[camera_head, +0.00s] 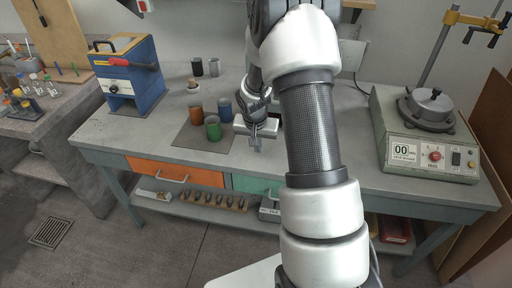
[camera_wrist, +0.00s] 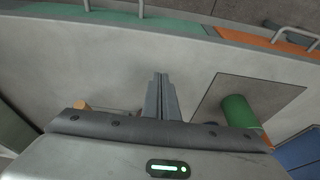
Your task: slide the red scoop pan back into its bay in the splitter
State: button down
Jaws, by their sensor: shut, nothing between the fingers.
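The blue splitter box (camera_head: 133,75) stands at the back left of the bench, with an open hopper on top. The bay is not clear at this size. My gripper (camera_head: 257,144) is shut and empty over the bench near the front edge, well right of the splitter. In the wrist view its closed fingers (camera_wrist: 160,96) point towards the bare bench top. A corner of blue shows at the right edge of that view.
Grey cups stand behind. A machine with a metal pot (camera_head: 430,107) is at right. Orange (camera_head: 170,172) and green drawers have protruding handles.

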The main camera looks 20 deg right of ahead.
jog(key=shift+w+d, duration=0.25)
jog(key=shift+w, duration=0.25)
jog(key=w+d, duration=0.2)
jog(key=w, duration=0.2)
jog(key=shift+d+f+b, duration=0.1)
jog(key=shift+d+b, duration=0.3)
jog(key=shift+w+d, duration=0.1)
jog(key=shift+w, duration=0.1)
